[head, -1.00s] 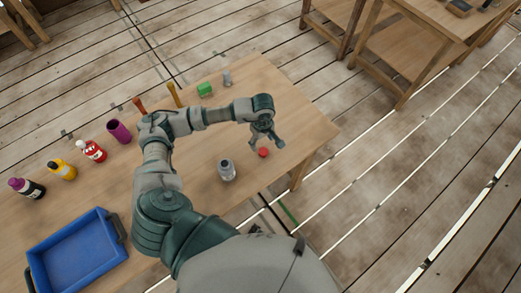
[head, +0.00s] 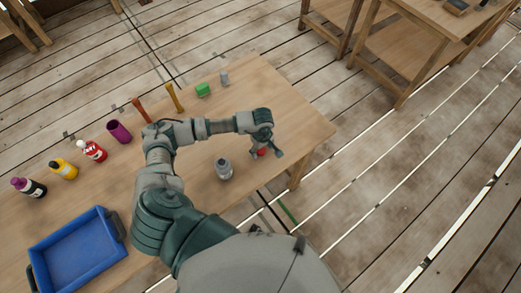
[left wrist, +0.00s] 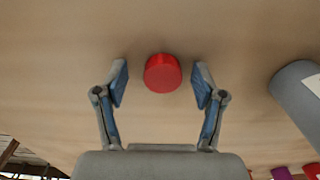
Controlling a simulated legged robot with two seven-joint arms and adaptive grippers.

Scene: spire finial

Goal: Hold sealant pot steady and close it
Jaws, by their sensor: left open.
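A small round red lid (head: 262,152) lies on the wooden table, and it also shows in the left wrist view (left wrist: 163,73). My left gripper (head: 265,153) is open above the lid. In the left wrist view its two fingertips (left wrist: 160,85) stand on either side of the lid, with gaps on both sides. A grey pot (head: 224,169) stands upright on the table, left of the gripper in the head view; a grey cylinder with a pale label, which looks like this pot, shows at the right edge of the left wrist view (left wrist: 296,95). My right gripper is in neither view.
A blue tray (head: 78,250) sits at the table's near left. Several bottles, a purple cup (head: 119,131), two upright tools (head: 174,97), a green block (head: 203,89) and a small grey item (head: 224,78) line the far side. The table's right end (head: 305,120) is clear.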

